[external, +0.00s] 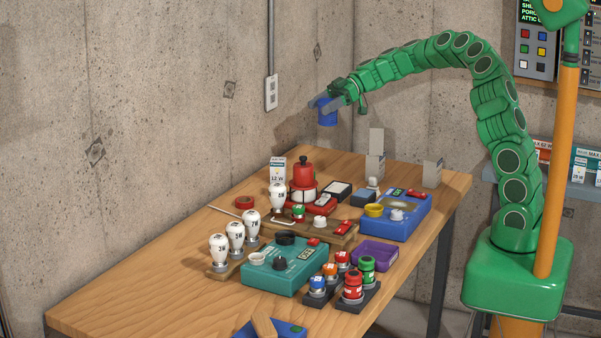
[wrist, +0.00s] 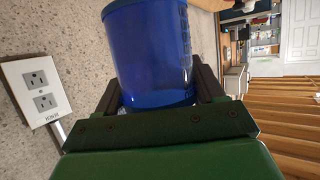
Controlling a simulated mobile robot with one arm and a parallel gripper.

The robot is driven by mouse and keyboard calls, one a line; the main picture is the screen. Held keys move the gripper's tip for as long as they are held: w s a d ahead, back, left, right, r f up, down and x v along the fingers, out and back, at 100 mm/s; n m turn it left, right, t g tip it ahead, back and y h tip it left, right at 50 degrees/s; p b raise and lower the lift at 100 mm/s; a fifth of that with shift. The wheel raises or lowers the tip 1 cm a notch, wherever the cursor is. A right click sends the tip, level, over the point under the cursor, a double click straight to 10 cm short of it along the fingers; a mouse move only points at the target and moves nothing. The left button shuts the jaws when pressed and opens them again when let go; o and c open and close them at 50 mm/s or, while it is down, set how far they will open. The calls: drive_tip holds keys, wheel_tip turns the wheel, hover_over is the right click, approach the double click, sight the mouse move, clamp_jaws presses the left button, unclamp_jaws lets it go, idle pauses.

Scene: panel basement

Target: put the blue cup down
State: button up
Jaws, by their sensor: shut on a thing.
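The blue cup (external: 327,117) is held in the air above the back part of the wooden table (external: 130,285). My gripper (external: 326,101) is shut on it from above. In the wrist view the blue cup (wrist: 150,55) fills the space between the two dark fingers of my gripper (wrist: 165,95). No surface touches the cup's lower end in the external view. The wooden table top beneath it is partly covered with other things.
Bulbs (external: 236,233), a red-topped jar (external: 303,178), a teal box (external: 275,266), a blue box (external: 397,215), a purple tray (external: 375,252) and small coloured jars (external: 352,287) crowd the table's middle and right. The left front is mostly bare. A wall outlet (wrist: 38,90) is near.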

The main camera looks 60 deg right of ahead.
drive_tip(key=w+a+f+n+g, duration=0.1)
drive_tip(key=w+a, duration=0.2)
drive_tip(key=a, duration=0.6)
drive_tip(key=w+a+f+n+g+y, duration=0.15)
drive_tip(key=w+a, duration=0.25)
drive_tip(key=a, duration=0.4)
drive_tip(key=w+a+f+g, duration=0.1)
drive_tip(key=w+a+f, duration=0.15)
drive_tip(key=a, duration=0.65)
drive_tip(key=s+a+f+n+g, duration=0.1)
drive_tip(key=a+f+n+g, duration=0.1)
drive_tip(key=a, duration=1.3)
drive_tip(key=s+a+f+n+g, duration=0.1)
drive_tip(key=a+f+n, duration=0.1)
drive_tip(key=a, duration=1.3)
drive_tip(key=shift+m+y, duration=0.25)
drive_tip(key=shift+s+a+f, duration=0.1)
drive_tip(key=shift+s+f, duration=0.05)
drive_tip(key=shift+f, duration=4.3)
drive_tip(key=o, duration=1)
